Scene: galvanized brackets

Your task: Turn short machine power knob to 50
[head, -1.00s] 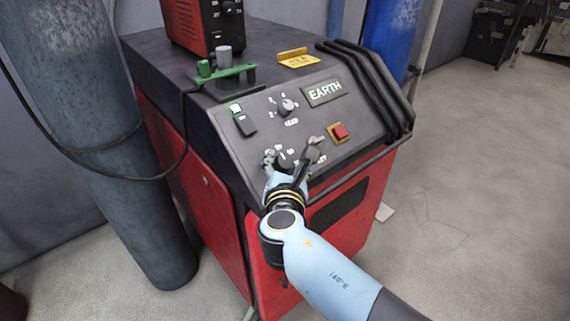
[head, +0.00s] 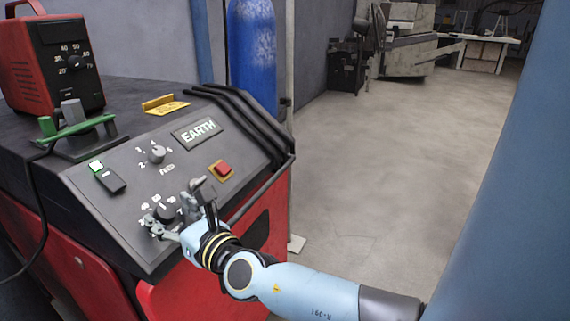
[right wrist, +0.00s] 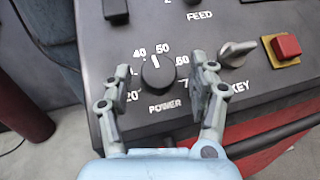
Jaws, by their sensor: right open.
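The black power knob (right wrist: 158,74) sits on the sloped dark panel (head: 120,215) of the red and black machine; it also shows in the head view (head: 166,212). Numbers ring it, with 40 and 50 above it. Its white pointer line is up, close to 50 and slightly on the 40 side. My right gripper (right wrist: 159,82) is open, one finger on each side of the knob with gaps visible; in the head view it (head: 174,204) partly covers the knob's surroundings. My left gripper is not in view.
A grey key switch (right wrist: 237,52) and a red button (right wrist: 287,46) lie right of the gripper. The feed knob (head: 157,154) and a black switch (head: 112,181) are further up. A smaller red machine (head: 52,65) stands on top. Open floor (head: 400,190) lies right.

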